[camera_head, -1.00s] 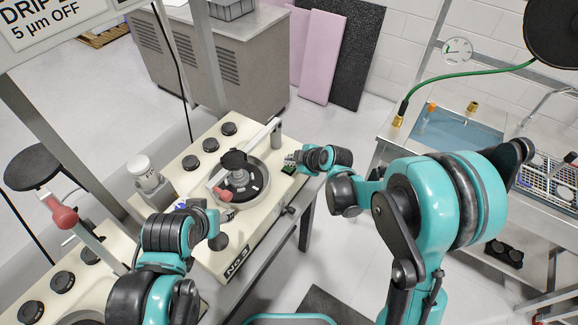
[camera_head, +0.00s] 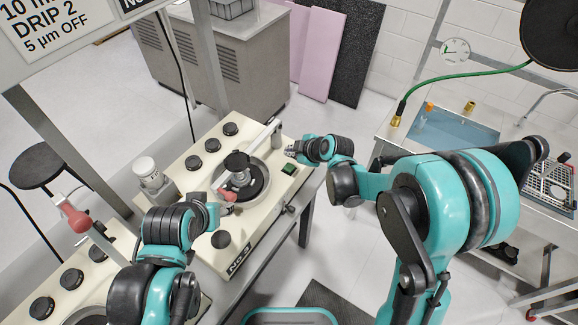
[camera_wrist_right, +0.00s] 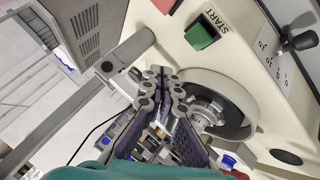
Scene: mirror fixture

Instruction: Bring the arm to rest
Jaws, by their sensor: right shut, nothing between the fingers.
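My right gripper (camera_head: 289,152) is by the far right corner of the cream machine, just beyond the green START button (camera_head: 289,170). In the right wrist view the fingers (camera_wrist_right: 165,78) are together and empty, apart from the green button (camera_wrist_right: 201,36). My left gripper (camera_head: 224,209) is low over the machine, near the red-tipped handle (camera_head: 226,194); its fingers are too small and partly hidden to read. A black-topped part (camera_head: 237,162) stands on the dark round plate (camera_head: 256,186).
A metal bar (camera_head: 263,135) rises beside the round plate, close to my right gripper. A white capped jar (camera_head: 147,171) stands at the machine's left. A sink bench (camera_head: 440,130) is at the right. Open floor (camera_head: 345,240) lies between machine and bench.

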